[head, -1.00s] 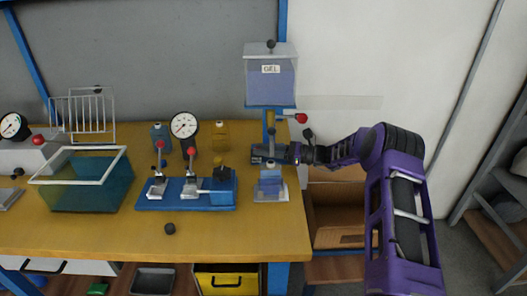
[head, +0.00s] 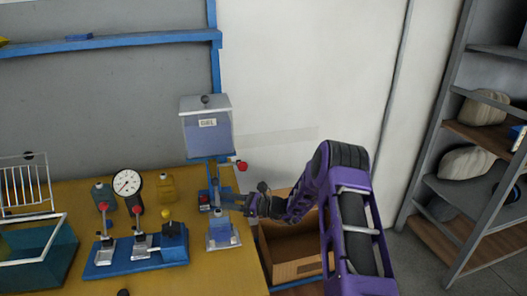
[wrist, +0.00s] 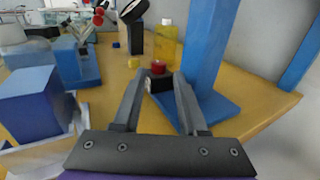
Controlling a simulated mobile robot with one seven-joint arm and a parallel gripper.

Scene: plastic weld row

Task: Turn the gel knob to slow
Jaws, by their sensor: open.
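The gel dispenser (head: 208,138), a clear tank marked GEL with bluish contents, stands on a blue post at the bench's right end. A lever with a red ball (head: 243,166) sticks out below the tank. A red knob on a small black block (head: 204,199) sits at the foot of the post; the red knob also shows in the wrist view (wrist: 158,66). My gripper (head: 222,201) is open beside the post, low under the tank. In the wrist view its fingertips (wrist: 159,76) point toward the black block; I cannot tell whether they touch it.
The blue clamp fixture (head: 135,255), dial gauge (head: 127,183) and yellow bottle (head: 166,187) are to the left. An open cardboard box (head: 295,255) is beside the bench.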

